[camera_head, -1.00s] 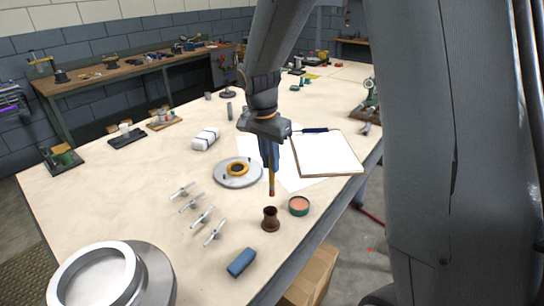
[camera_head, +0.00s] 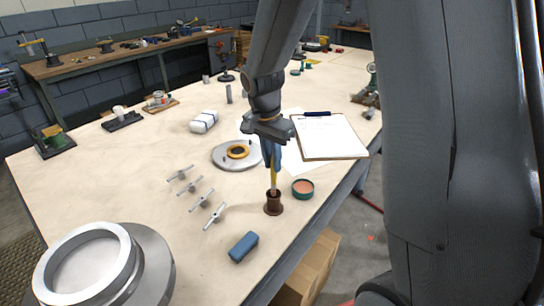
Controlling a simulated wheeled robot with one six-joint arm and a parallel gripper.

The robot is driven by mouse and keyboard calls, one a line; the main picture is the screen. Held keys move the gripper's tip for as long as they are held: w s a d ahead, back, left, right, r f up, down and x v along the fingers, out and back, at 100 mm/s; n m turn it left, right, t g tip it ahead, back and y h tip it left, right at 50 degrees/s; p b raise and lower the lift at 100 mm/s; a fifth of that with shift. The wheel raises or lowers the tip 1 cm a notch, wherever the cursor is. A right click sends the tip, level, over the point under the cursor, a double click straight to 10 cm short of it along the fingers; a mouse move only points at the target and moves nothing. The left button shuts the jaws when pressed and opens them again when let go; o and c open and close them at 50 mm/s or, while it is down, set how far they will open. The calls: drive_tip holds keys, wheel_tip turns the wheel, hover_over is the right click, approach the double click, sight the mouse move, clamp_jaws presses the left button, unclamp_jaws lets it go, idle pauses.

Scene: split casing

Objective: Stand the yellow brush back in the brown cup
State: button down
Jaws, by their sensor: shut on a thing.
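The brown cup (camera_head: 273,207) stands upright on the pale workbench, left of a small round tin. The yellow brush (camera_head: 274,178) hangs upright from my gripper (camera_head: 271,163), which is shut on its upper part. The lower end of the brush is at the cup's mouth and appears to be inside it. The tip is hidden by the cup wall. I cannot tell whether it touches the bottom.
The tin with orange contents (camera_head: 303,189) is close right of the cup. A clipboard (camera_head: 330,137), a round metal plate with a yellow ring (camera_head: 225,160), several T-shaped metal pieces (camera_head: 202,198) and a blue block (camera_head: 243,247) lie around. A large metal ring part (camera_head: 88,262) is front left.

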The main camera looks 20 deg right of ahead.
drive_tip(key=shift+f+b, duration=0.8)
drive_tip(key=shift+f, duration=0.7)
drive_tip(key=c, duration=1.6)
unclamp_jaws()
drive_tip(key=r, duration=0.2)
drive_tip(key=r+b, duration=0.1)
drive_tip(key=r, duration=0.4)
drive_tip(key=shift+s+a+r+b, duration=0.25)
drive_tip(key=shift+a+r+b, duration=0.05)
drive_tip(key=shift+a+r, duration=0.1)
